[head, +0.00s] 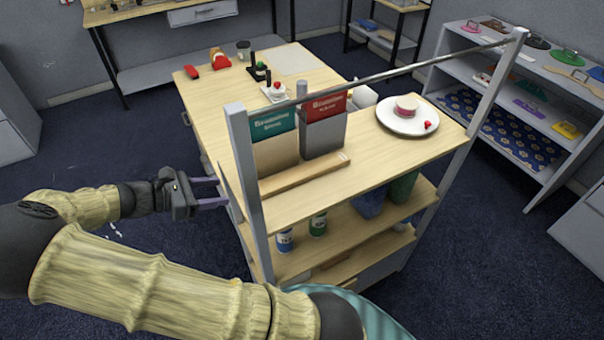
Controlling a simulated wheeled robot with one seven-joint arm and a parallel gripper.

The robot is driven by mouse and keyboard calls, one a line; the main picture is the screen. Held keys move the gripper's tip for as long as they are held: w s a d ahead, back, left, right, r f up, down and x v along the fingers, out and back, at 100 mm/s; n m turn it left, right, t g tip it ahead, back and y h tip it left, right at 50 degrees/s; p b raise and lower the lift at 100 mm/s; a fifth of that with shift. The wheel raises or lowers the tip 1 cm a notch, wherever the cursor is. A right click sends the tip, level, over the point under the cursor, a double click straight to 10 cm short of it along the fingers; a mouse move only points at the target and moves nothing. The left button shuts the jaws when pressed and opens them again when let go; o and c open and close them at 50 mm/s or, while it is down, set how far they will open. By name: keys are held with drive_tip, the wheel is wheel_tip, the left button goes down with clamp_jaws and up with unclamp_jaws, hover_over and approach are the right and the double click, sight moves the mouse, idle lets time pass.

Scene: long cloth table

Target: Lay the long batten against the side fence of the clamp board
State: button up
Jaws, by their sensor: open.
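A long pale wooden strip (306,173), which looks like the batten, lies on the top of a shelf unit in front of two upright boxes. My gripper (221,191) is left of the shelf unit, beside its near left post. Its two fingers point right, apart, with nothing seen between them. The gap between fingers and post is hard to judge. I cannot make out the clamp board or its side fence for certain; small black-handled fixtures (260,72) stand on the wooden table behind.
The shelf unit has grey posts (247,170) and a high rail (400,72). On its top are a teal-labelled box (274,140), a red-labelled box (323,128) and a white plate (407,116) with a cake. Cans stand below. Dark carpet (150,145) is clear at left.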

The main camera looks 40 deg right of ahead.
drive_tip(key=p, duration=0.3)
approach(271, 184)
drive_tip(key=x, duration=0.3)
drive_tip(key=shift+s+d, duration=0.35)
drive_tip(key=shift+d+f, duration=0.2)
drive_tip(key=shift+f, duration=0.1)
drive_tip(key=shift+s+d+p, duration=0.15)
drive_tip(key=shift+d+p, duration=0.3)
drive_tip(key=shift+d, duration=0.2)
drive_tip(key=p+x, duration=0.1)
drive_tip(key=x, duration=0.2)
drive_tip(key=shift+d+f+p, duration=0.1)
drive_tip(key=shift+d+p, duration=0.05)
drive_tip(key=shift+p, duration=0.15)
drive_tip(key=shift+d+f, duration=0.25)
drive_tip(key=shift+d, duration=0.05)
